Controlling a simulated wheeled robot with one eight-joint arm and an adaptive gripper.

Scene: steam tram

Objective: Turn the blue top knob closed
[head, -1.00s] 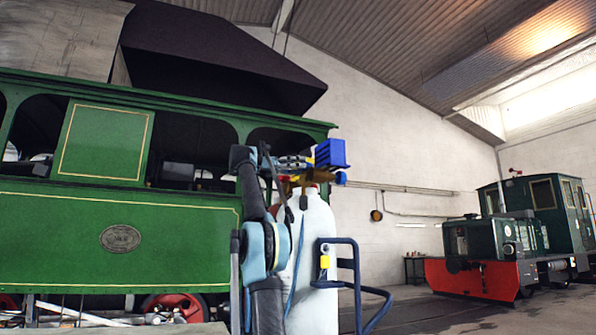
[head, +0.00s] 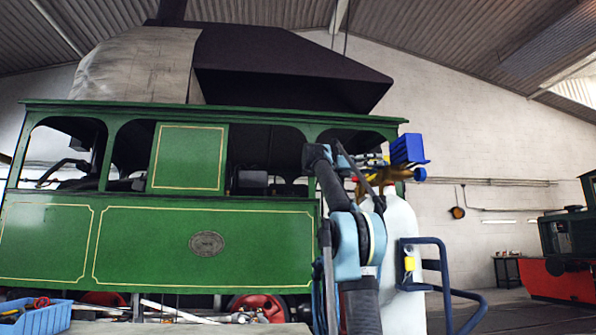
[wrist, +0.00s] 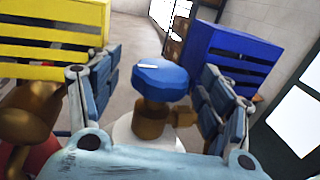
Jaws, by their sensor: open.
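The blue top knob (wrist: 160,79) sits on a brass valve stem (wrist: 152,120) in the middle of the wrist view, with a white mark on its top. My gripper (wrist: 158,98) is open, with one finger on each side of the knob and stem. I cannot tell whether either finger touches it. In the head view the white gas cylinder (head: 402,265) stands upright, with my arm in front of its left part. The top knob and my fingertips are not clear there.
A blue slatted box (wrist: 230,68) is right of the knob and a yellow slatted box (wrist: 50,25) is left. A blue tubular handle (head: 443,285) stands beside the cylinder. A green steam tram (head: 150,245) fills the left, and a blue crate (head: 45,318) is at lower left.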

